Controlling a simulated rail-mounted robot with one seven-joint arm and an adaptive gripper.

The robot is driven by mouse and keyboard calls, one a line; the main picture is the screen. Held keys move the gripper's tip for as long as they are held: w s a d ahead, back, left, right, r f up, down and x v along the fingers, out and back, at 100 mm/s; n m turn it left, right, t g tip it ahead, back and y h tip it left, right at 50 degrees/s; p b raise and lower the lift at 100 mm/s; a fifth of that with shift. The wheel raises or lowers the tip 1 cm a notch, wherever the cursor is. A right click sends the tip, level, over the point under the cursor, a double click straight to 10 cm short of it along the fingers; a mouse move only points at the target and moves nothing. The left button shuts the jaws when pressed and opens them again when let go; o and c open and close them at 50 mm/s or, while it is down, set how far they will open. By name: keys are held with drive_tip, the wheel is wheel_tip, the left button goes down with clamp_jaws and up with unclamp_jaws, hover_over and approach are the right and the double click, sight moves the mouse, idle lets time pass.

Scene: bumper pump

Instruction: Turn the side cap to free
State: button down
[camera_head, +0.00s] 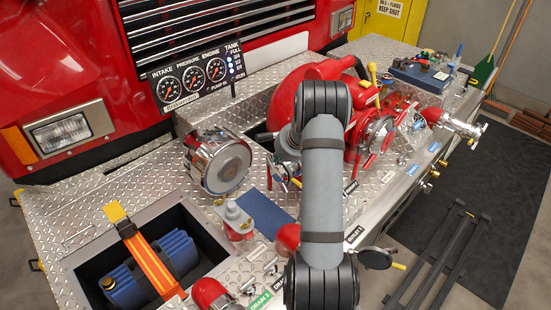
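I cannot tell for certain which fitting is the side cap. A large round chrome cap (222,163) faces forward on the left of the pump deck. A chrome cap with red lugs (379,131) sits on the red pump body (300,84), partly behind my arm. A chrome fitting with a small handle (466,128) sticks out from the red outlet at the right side. My arm rises from the bottom centre across the pump. My gripper cannot be made out; it is hidden behind the arm or out of frame.
A gauge panel (193,80) stands behind the deck. An open bin at the lower left holds a blue container (150,268) under an orange strap. A red-and-grey bottle (236,220) and a blue plate (267,213) lie near the arm. A black frame (437,258) rests at the lower right.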

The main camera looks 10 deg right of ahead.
sight(271, 159)
drive_tip(key=shift+w+a+f+p, duration=0.15)
drive_tip(key=shift+w+f+p, duration=0.05)
drive_tip(key=shift+w+f, duration=0.25)
drive_tip(key=shift+w+a+f+p, duration=0.15)
drive_tip(key=shift+w+f, duration=0.15)
drive_tip(key=shift+w, duration=0.25)
drive_tip(key=shift+w+a+f+p, duration=0.2)
drive_tip(key=shift+w+a+p, duration=0.1)
drive_tip(key=shift+w+p, duration=0.2)
drive_tip(key=shift+s+d+r+b, duration=0.15)
drive_tip(key=shift+s+r+b, duration=0.2)
drive_tip(key=shift+r, duration=0.05)
drive_tip(key=v, duration=1.2)
drive_tip(key=shift+s+r+p, duration=0.25)
drive_tip(key=shift+r+p, duration=0.1)
